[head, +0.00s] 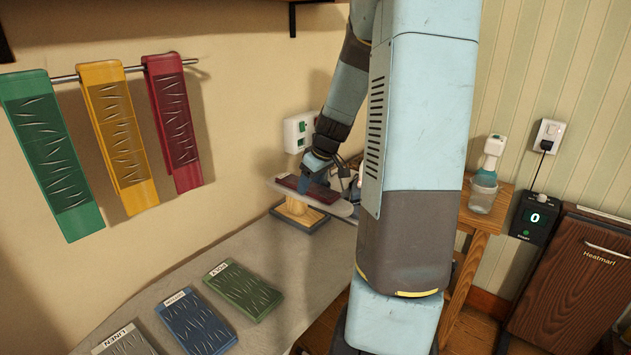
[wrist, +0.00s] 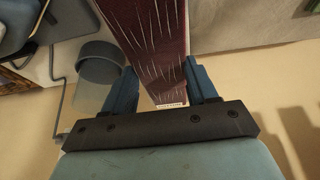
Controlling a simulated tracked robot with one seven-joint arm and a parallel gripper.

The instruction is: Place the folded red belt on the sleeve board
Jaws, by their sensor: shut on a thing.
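The folded red belt (wrist: 158,45) is a dark red strip with pale slanted marks. In the wrist view it runs between the two fingers of my gripper (wrist: 165,88), which is shut on it. In the head view the belt (head: 309,190) lies flat along the top of the sleeve board (head: 340,207), a pale narrow board on a wooden stand. My gripper (head: 318,176) is at the belt over the board. Whether the belt's whole underside touches the board cannot be told. My arm hides the board's right end.
Green (head: 52,155), yellow (head: 118,140) and red (head: 173,125) strips hang from a wall rail. Labelled grey, blue (head: 196,320) and green (head: 243,290) pieces lie on the grey surface.

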